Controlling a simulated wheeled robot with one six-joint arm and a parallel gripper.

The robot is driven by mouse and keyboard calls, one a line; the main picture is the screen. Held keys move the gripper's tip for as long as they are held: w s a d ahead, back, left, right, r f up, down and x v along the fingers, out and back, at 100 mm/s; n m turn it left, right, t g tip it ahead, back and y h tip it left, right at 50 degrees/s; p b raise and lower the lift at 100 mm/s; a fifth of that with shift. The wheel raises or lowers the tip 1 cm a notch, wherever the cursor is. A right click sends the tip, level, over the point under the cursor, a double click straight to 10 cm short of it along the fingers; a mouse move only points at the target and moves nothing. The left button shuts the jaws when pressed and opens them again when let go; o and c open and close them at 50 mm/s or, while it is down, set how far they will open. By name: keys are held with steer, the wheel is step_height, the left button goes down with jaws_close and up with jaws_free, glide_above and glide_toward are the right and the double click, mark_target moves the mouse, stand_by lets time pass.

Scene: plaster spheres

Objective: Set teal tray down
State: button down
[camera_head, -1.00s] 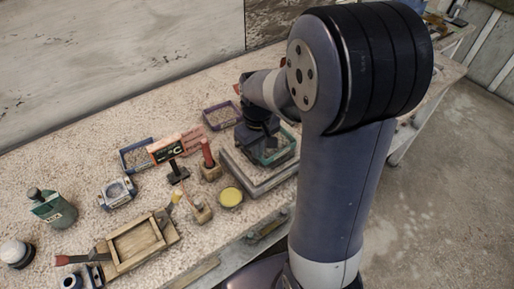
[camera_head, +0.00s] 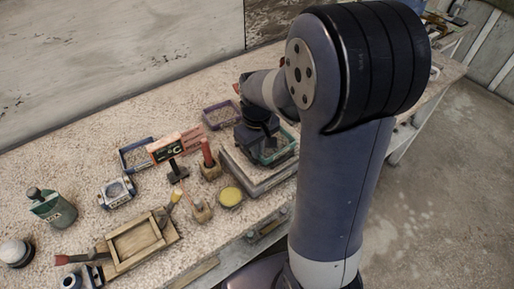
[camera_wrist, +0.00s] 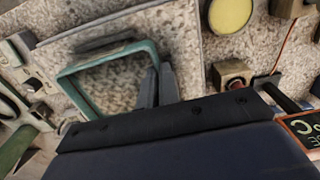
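The teal tray (camera_head: 284,151) is over the grey slab-like platform (camera_head: 262,183) at the right of the bench, partly hidden by my arm. In the wrist view the tray's teal rim (camera_wrist: 103,58) frames a speckled grey-beige inside. My gripper (camera_wrist: 158,72) has its two dark fingers close together at one side wall of the tray, with the rim running between them. In the head view my gripper is at the tray's left side, mostly hidden by the wrist. I cannot tell whether the tray's underside touches the platform.
A purple tray (camera_head: 207,122) stands behind, and a blue tray (camera_head: 124,158) further left. Close left of the platform are a yellow-topped round tin (camera_head: 230,197), a red-handled tool in a wooden block (camera_head: 208,155) and a black stamp-like tool (camera_head: 178,173). A wooden frame (camera_head: 137,240) lies front left.

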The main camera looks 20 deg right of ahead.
steer(key=shift+f+b, duration=0.3)
steer(key=shift+f, duration=0.2)
steer(key=c, duration=2.1)
jaws_free()
steer(key=o, duration=0.5)
steer(key=shift+r, duration=0.1)
steer(key=shift+r+p, duration=1.75)
steer(key=shift+r, duration=0.2)
